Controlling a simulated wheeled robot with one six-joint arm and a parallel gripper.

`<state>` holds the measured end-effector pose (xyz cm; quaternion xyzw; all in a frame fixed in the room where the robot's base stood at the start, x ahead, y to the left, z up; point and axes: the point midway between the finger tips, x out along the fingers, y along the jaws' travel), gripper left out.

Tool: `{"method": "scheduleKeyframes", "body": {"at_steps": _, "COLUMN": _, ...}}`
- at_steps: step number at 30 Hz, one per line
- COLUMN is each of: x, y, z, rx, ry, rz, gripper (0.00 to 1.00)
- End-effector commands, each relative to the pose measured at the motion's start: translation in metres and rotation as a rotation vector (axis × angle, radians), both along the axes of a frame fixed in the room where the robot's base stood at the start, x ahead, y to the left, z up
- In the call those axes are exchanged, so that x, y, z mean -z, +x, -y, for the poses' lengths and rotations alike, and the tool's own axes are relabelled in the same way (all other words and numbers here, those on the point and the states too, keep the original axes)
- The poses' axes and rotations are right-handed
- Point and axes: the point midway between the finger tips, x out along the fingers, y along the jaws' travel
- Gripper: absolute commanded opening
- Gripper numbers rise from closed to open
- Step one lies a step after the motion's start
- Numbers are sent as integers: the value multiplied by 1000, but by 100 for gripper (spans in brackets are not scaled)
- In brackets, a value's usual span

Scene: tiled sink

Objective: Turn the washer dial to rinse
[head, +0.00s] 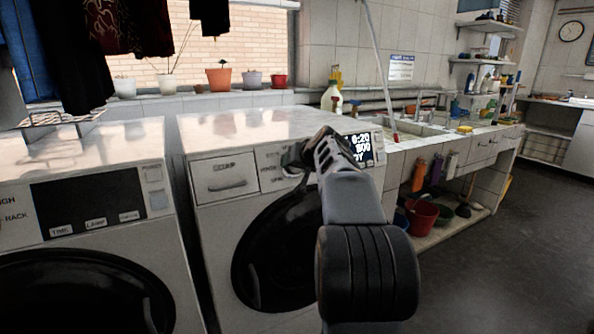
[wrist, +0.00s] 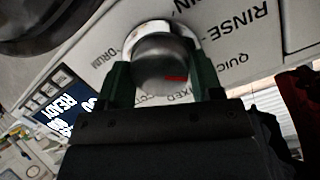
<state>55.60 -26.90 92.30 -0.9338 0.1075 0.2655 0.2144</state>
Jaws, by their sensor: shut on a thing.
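The washer dial (wrist: 160,55) is a round grey knob with a bright metal rim. A red mark on its face lies at lower right in the wrist view. The mark sits on the side of the QUICK and MIXED labels; I cannot tell which it points at. The RINSE label (wrist: 235,20) is at upper right, away from the mark. My gripper (wrist: 163,72) has its two green fingers on either side of the dial, shut on it. In the head view my gripper (head: 301,156) is at the front panel of the washer (head: 212,232) and hides most of the dial.
The washer's lit display (head: 361,148) is right of my gripper and reads READY in the wrist view (wrist: 68,112). A second machine (head: 75,160) stands at left. A tiled sink counter (head: 412,137) and a red bucket (head: 421,217) are at right. Floor is clear at lower right.

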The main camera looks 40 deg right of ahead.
Motion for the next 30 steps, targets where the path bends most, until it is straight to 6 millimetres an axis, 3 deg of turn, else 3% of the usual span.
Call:
{"method": "scheduleKeyframes", "body": {"at_steps": 15, "x": 4, "y": 0, "z": -1, "rx": -138, "ry": -396, "rz": -56, "gripper": 36}}
{"method": "scheduleKeyframes", "body": {"at_steps": 30, "x": 2, "y": 0, "z": -1, "rx": -193, "ry": -550, "rz": -78, "gripper": 36}}
